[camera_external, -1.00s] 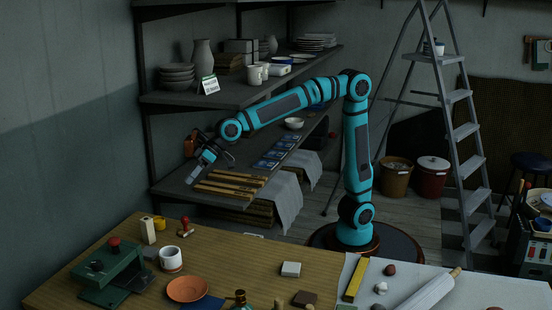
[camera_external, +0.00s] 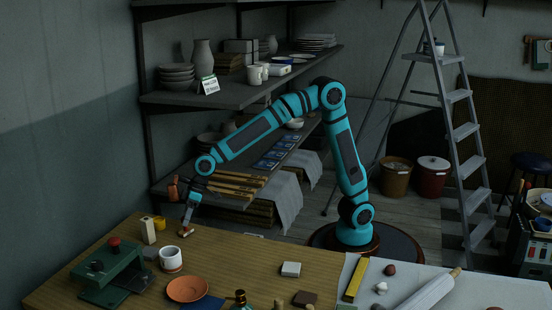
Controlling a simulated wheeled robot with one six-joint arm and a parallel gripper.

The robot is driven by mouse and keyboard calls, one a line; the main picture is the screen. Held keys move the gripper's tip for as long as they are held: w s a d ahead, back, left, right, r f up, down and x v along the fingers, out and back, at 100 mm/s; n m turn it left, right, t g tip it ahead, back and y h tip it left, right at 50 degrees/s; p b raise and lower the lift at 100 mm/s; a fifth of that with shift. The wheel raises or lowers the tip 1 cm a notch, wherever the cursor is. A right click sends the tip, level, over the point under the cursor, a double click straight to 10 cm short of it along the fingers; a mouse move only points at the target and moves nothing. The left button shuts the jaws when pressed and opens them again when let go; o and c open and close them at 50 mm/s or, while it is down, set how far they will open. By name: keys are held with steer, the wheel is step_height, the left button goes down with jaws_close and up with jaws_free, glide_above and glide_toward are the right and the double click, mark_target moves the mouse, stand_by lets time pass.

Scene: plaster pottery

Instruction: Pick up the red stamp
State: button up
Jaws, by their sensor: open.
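The red stamp (camera_external: 184,233) stands near the back left edge of the wooden table. Only its low brownish base shows clearly; its red handle is hidden by my gripper. My gripper (camera_external: 188,222) points down right over the stamp, with its fingers at the level of the handle. It is open. The fingers look to be around or just in front of the handle; I cannot tell which, nor whether they touch it.
Left of the stamp are a yellow cup (camera_external: 159,223) and a pale upright block (camera_external: 148,231). A white cup (camera_external: 171,259) stands in front, by an orange dish (camera_external: 187,289). A green press (camera_external: 108,274) is at left.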

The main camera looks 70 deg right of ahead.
steer(key=shift+x, duration=0.9)
steer(key=c, duration=1.1)
